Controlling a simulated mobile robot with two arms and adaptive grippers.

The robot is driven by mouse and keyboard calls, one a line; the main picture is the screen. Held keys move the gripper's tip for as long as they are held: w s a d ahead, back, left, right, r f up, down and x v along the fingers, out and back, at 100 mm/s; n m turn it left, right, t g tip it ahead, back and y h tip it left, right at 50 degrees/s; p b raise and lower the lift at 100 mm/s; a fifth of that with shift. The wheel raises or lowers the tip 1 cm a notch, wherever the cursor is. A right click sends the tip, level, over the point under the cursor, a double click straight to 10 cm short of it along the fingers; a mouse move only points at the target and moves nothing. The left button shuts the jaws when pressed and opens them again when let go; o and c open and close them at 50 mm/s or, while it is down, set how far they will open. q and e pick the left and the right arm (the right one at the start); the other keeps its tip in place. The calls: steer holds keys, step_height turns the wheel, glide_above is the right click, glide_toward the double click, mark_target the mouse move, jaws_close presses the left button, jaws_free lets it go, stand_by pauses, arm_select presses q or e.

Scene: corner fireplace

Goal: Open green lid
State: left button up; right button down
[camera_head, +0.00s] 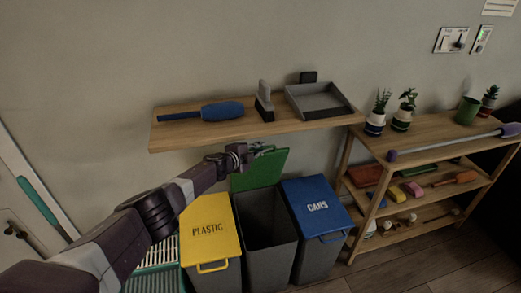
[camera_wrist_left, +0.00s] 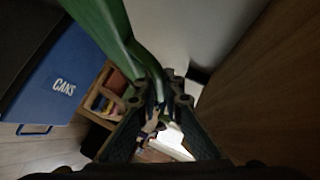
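The green lid (camera_head: 259,172) stands raised, roughly upright, at the back of the middle grey bin (camera_head: 268,240), whose mouth is open. My left gripper (camera_head: 263,150) is at the lid's upper edge, just below the wooden shelf. In the left wrist view the green lid (camera_wrist_left: 105,28) comes in from the top left, and a green part of it runs between my fingertips (camera_wrist_left: 160,90). The fingers converge on that part and look shut on it. The exact contact is dark and partly hidden. My right gripper is not in view.
A yellow PLASTIC lid (camera_head: 208,222) and a blue CANS lid (camera_head: 314,195) are closed on either side. The wall shelf (camera_head: 270,129), holding a blue-handled tool (camera_head: 222,111) and a grey tray (camera_head: 342,113), is close above my gripper. A wooden rack (camera_head: 400,145) stands right.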

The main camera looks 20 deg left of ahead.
arm_select(q)
steer(key=o, duration=0.5)
steer(key=shift+d+r, duration=0.15)
steer(key=shift+d, duration=0.05)
steer(key=shift+a, duration=0.2)
steer(key=shift+s+a, duration=0.1)
steer(key=shift+s+a+r, duration=0.2)
steer(key=shift+s+a, duration=0.05)
steer(key=shift+s, duration=0.25)
steer(key=shift+d+v, duration=0.2)
steer(key=shift+v, duration=2.45)
steer(key=shift+d+v, duration=0.15)
steer(key=shift+v, duration=2.5)
